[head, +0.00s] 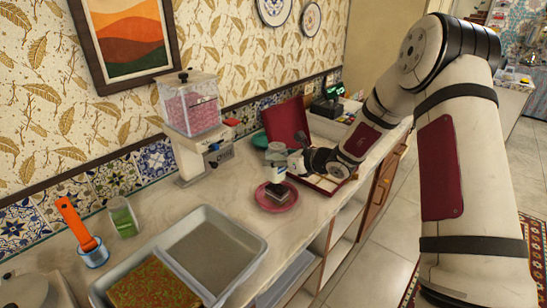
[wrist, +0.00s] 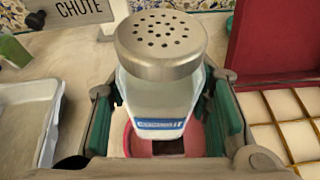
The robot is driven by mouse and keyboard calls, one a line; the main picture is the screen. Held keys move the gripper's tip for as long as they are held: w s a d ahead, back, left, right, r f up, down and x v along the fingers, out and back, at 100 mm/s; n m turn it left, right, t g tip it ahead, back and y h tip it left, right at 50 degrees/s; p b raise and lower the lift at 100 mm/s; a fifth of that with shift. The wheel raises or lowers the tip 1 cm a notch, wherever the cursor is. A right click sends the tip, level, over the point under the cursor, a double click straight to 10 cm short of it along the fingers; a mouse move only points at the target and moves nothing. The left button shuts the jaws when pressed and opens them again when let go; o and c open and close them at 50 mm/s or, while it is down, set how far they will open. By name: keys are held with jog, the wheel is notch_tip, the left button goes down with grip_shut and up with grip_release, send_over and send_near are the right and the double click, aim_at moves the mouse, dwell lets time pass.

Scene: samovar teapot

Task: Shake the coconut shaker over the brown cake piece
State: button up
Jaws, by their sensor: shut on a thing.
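The coconut shaker (wrist: 160,95) is a clear jar with a pierced metal lid and a blue-and-white label. My gripper (wrist: 165,120) is shut on it, with one green-padded finger on each side. In the head view the shaker (head: 275,154) is held roughly upright above the pink plate (head: 264,203), in my gripper (head: 282,160). The brown cake piece (head: 277,190) lies on that plate, right below the shaker. In the wrist view the cake piece (wrist: 168,147) is mostly hidden behind the shaker, and only a dark patch shows. I cannot tell whether coconut lies on it.
A dispenser with pink contents (head: 191,105) stands behind on the counter. Grey trays (head: 262,240) lie at front left, one with a green-brown slab. An open red box (head: 287,122) with compartments is right of the plate. A green jar (head: 122,216) and an orange-handled tool (head: 76,224) stand left.

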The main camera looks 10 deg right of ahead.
jog(key=m+y, duration=0.1)
jog(key=a+f+m+g+y+b, duration=0.1)
jog(key=m, duration=0.1)
jog(key=s+a+m, duration=0.1)
jog(key=shift+f+y, duration=0.3)
jog(key=shift+y, duration=0.1)
jog(key=shift+s+a+m+t+y+b, duration=0.3)
jog(key=shift+m+y+b, duration=0.55)
jog(key=shift+m, duration=1.6)
jog(key=shift+s+a+m+t+y+b, duration=0.2)
jog(key=shift+m+t+y+b, duration=0.55)
jog(key=shift+m, duration=1.75)
jog(key=shift+s+a+m+g+y+b, duration=0.2)
jog(key=shift+m+y+b, duration=0.3)
jog(key=shift+m+y, duration=1.35)
jog(key=shift+f+m+h, duration=0.1)
jog(key=shift+m+h, duration=0.5)
jog(key=shift+h, duration=0.15)
